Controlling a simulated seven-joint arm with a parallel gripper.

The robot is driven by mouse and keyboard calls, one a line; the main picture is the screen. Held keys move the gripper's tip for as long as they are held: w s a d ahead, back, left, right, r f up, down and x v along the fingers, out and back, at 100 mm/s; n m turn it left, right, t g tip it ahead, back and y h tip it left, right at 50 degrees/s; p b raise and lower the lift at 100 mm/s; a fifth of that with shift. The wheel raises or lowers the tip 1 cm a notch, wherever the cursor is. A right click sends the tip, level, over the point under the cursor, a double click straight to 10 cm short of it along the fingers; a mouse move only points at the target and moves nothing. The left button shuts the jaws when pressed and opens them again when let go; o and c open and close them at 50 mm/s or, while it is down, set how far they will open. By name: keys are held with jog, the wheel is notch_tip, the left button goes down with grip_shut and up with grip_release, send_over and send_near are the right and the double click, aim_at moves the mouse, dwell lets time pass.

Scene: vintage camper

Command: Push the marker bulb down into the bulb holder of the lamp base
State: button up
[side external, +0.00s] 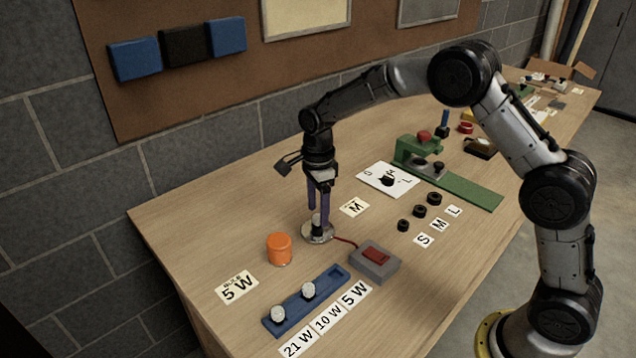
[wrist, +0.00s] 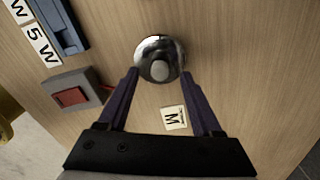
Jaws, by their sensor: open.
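The round metal lamp base (side external: 308,239) stands on the table, and it shows as a shiny disc in the wrist view (wrist: 147,46). A pale bulb (wrist: 160,71), apparently the marker bulb, stands at its middle in the bulb holder. I cannot tell how deep it sits. My gripper (side external: 318,216) points down over the lamp base, with its purple fingers apart. In the wrist view my gripper (wrist: 160,74) has one fingertip on each side of the bulb, with gaps visible. The fingers partly hide the holder in the side view.
A grey box with a red switch (side external: 374,263) is wired to the lamp base. An orange cylinder (side external: 279,249) stands left. A blue tray (side external: 330,281) holds two white bulbs, its 5 W end empty. An M card (side external: 354,207), black rings and a green fixture (side external: 460,188) lie right.

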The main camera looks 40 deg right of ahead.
jog(key=s+r+t, duration=0.1)
jog(key=s+r, duration=0.1)
jog(key=r, duration=0.8)
jog(key=s+r+t, duration=0.1)
jog(key=s+r, duration=0.1)
jog(key=r, duration=0.9)
jog(key=s+d+r+n+t, duration=0.2)
jog(key=s+r+n, duration=0.25)
jog(key=s, duration=0.75)
jog(key=s+f+n, duration=0.4)
jog(key=s+n, duration=0.4)
jog(key=s+f+n+t, duration=0.1)
jog(key=s+f+n, duration=0.4)
jog(key=s+n, duration=0.3)
jog(key=shift+d+f+n+t, duration=0.2)
jog(key=shift+d+n+t, duration=0.1)
jog(key=shift+d+n, duration=0.25)
